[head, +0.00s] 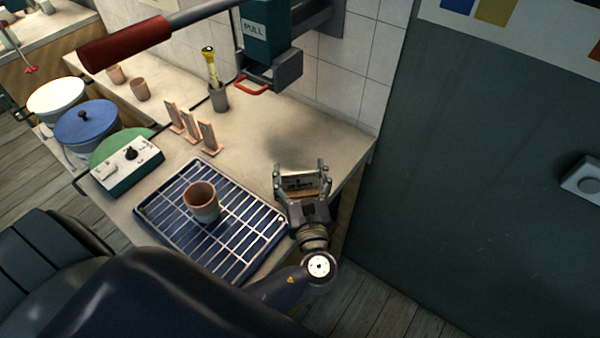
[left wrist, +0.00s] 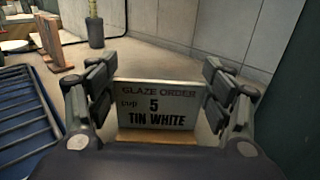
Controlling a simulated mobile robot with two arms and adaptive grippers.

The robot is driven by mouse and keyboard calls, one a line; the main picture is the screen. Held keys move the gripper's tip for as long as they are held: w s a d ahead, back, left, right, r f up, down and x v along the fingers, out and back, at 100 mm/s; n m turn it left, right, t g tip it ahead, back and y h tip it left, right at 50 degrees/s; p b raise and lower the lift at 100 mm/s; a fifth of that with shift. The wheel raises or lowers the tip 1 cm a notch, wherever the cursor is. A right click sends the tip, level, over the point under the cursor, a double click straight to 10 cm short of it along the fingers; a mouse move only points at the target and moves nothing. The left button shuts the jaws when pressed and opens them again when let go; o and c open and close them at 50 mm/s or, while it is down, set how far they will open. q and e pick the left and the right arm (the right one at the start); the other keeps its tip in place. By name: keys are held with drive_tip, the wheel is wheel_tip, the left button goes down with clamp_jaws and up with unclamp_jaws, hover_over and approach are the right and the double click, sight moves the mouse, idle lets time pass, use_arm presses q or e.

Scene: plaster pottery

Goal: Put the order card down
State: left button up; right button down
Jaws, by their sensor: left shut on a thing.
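The order card (head: 300,182) is a small pale card on a wooden base. In the left wrist view the card (left wrist: 155,103) reads "GLAZE ORDER cup 5 TIN WHITE" and stands upright, facing the camera. My left gripper (head: 301,172) is shut on it, with one finger at each side. It is over the right end of the pale worktop (head: 262,150), right of the blue wire-rack tray. I cannot tell whether the base touches the worktop. My right gripper is not in view.
A terracotta cup (head: 202,203) stands on the tray (head: 147,216). Several wooden stands (head: 191,131) and a grey holder (head: 219,99) are further back. A press with a red handle (head: 124,44) overhangs the worktop. A dark green wall (head: 470,170) is at right.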

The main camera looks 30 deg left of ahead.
use_arm(q)
drive_tip(key=o, duration=0.7)
drive_tip(key=shift+f, duration=0.1)
drive_tip(key=o, duration=0.3)
drive_tip(key=shift+o, duration=0.2)
drive_tip(key=shift+s+d, duration=0.15)
drive_tip(key=b+v, duration=0.2)
drive_tip(key=v, duration=0.9)
drive_tip(key=shift+s+d, duration=0.15)
drive_tip(key=shift+s, duration=0.1)
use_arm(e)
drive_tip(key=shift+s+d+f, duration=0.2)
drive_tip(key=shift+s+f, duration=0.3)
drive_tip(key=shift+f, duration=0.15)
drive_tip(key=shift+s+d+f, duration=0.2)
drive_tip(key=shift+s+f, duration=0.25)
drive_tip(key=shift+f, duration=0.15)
